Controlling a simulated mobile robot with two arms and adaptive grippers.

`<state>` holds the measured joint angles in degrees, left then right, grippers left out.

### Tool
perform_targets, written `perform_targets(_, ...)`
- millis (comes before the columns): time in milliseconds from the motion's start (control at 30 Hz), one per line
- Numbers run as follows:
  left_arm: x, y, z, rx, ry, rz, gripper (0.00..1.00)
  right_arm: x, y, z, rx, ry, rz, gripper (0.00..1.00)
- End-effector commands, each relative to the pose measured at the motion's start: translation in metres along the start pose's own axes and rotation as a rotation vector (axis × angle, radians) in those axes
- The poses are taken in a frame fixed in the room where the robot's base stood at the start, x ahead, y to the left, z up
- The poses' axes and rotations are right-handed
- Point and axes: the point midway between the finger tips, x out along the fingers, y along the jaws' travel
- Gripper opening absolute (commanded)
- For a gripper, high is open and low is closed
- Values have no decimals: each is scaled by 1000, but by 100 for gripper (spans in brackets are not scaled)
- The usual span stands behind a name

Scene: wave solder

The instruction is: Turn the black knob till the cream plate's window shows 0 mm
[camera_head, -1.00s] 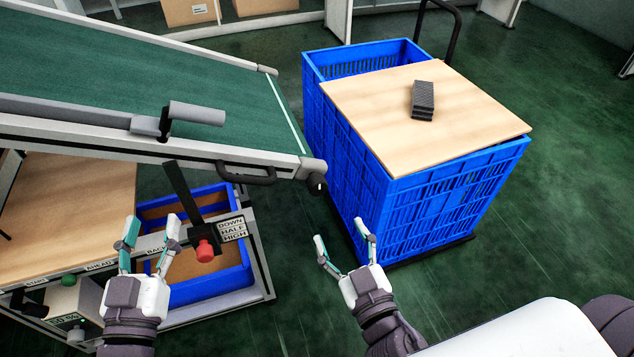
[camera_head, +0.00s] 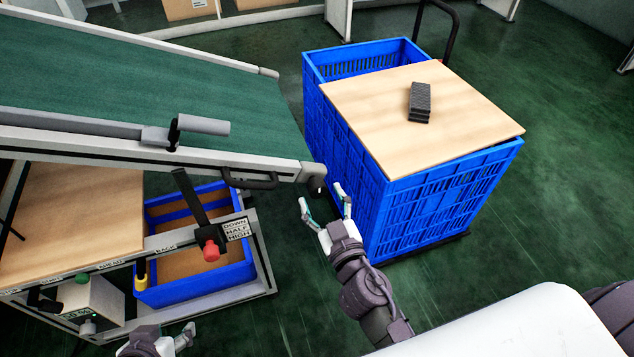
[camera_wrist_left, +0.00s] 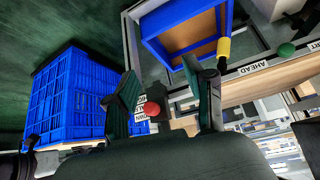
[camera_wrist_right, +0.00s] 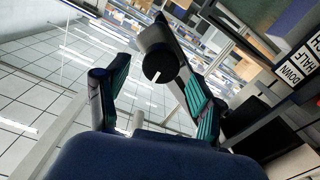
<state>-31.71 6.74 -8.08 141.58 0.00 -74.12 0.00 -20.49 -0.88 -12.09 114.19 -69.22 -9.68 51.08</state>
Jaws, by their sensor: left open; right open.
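The black knob (camera_head: 315,186) sits at the lower right end of the conveyor's side rail. In the right wrist view it is a round black knob (camera_wrist_right: 159,62) with a white mark on its face. My right gripper (camera_head: 322,195) is open and empty close to the knob. In its wrist view the knob appears ahead, between the two fingers; I see no contact. My left gripper (camera_head: 170,335) is open and empty at the bottom edge of the head view, low and away from the knob. I cannot make out the cream plate or its window.
A blue crate (camera_head: 430,205) with a wooden board (camera_head: 365,100) stands right of the knob. A lever with a red knob (camera_head: 210,250) and a DOWN/HALF/HIGH label (camera_head: 236,229) are on the frame to the left. A black handle (camera_head: 250,180) hangs from the rail. Green floor is open at right.

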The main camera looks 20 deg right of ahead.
Motion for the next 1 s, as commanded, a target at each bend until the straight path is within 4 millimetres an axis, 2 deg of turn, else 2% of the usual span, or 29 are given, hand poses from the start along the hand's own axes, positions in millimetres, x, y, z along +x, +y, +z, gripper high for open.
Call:
perform_targets(100,-7,-3,20,-3,-103,-6,54,15,0,-2,-3,1,-1,68)
perform_targets(300,-14,-5,42,-7,-211,-11,54,31,0,-1,-3,0,0,68)
perform_targets(667,-16,-6,48,-8,-239,-12,54,35,0,0,-1,0,0,68)
perform_targets(767,-16,-6,48,-8,-239,-12,54,35,0,0,-1,0,0,54)
perform_targets(1000,-16,-6,48,-8,-238,-13,54,35,0,0,-1,0,0,14)
